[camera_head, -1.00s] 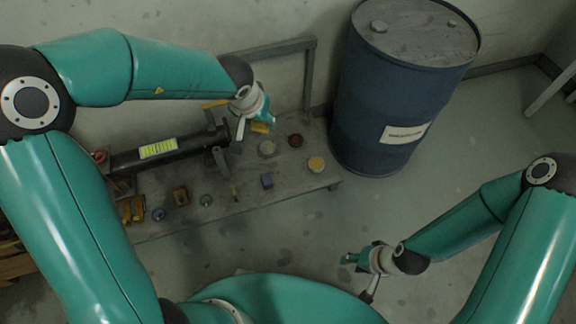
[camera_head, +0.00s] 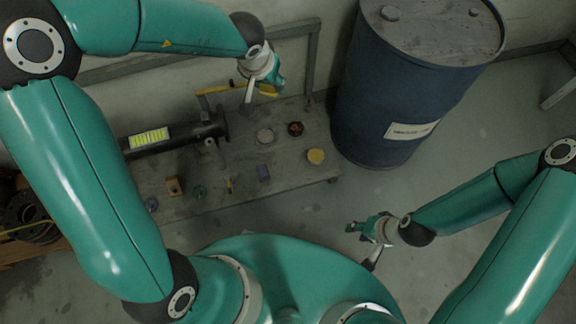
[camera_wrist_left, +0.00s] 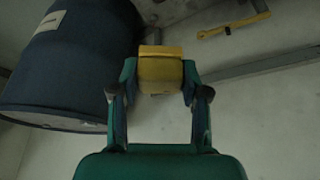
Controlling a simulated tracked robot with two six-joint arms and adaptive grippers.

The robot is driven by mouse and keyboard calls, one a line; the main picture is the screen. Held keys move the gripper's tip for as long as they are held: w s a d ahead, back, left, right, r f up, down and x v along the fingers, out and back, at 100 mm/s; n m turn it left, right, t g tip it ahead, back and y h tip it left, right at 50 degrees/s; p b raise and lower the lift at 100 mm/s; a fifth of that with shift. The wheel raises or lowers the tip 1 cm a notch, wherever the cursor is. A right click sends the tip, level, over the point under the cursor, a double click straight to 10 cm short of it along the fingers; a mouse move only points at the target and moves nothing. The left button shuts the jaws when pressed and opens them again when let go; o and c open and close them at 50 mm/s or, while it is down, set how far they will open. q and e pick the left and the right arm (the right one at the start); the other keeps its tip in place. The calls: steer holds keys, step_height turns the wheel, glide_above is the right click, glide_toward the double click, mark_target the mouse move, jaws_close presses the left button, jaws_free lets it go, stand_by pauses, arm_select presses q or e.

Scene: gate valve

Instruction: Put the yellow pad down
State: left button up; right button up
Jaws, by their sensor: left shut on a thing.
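The yellow pad (camera_wrist_left: 160,72) is a small block held between the two fingertips of my left gripper (camera_wrist_left: 160,85) in the left wrist view. In the head view the pad (camera_head: 268,90) shows only as a small yellow patch at my left gripper (camera_head: 266,83). The gripper is shut on it and appears raised above the far side of the workbench (camera_head: 215,202). My right gripper (camera_head: 360,231) is over the floor to the right of the bench, apart from any object; its fingers are too small to read.
A blue drum (camera_head: 385,95) stands right of the bench. A black pipe (camera_head: 170,138) with a yellow label lies along the bench. A grey frame (camera_head: 312,60) rises behind.

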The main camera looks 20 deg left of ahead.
arm_select(q)
steer(key=w+f+n+y+b, duration=0.1)
steer(key=w+f+n+b, duration=0.15)
steer(key=f, duration=0.55)
steer(key=w+f+n+b, duration=0.1)
steer(key=f+b, duration=0.2)
steer(key=f, duration=0.5)
steer(key=n+y+b, duration=0.1)
steer(key=n+b, duration=0.2)
steer(key=b, duration=0.1)
glide_above(288, 166)
steer(key=s, duration=0.1)
step_height(288, 166, down, 18)
steer(key=f, duration=0.1)
steer(key=shift+g, duration=0.4)
steer(key=f+b, duration=0.2)
steer(key=f, duration=0.3)
steer(key=f+b, duration=0.2)
steer(key=f, duration=0.3)
steer(key=f+b, duration=0.2)
steer(key=f, duration=0.3)
steer(key=shift+s+d+f, duration=0.25)
steer(key=shift+d, duration=0.1)
steer(key=shift+f+b, duration=1.1)
steer(key=shift+f, duration=1.55)
steer(key=shift+f, duration=0.15)
steer(key=o, duration=1)
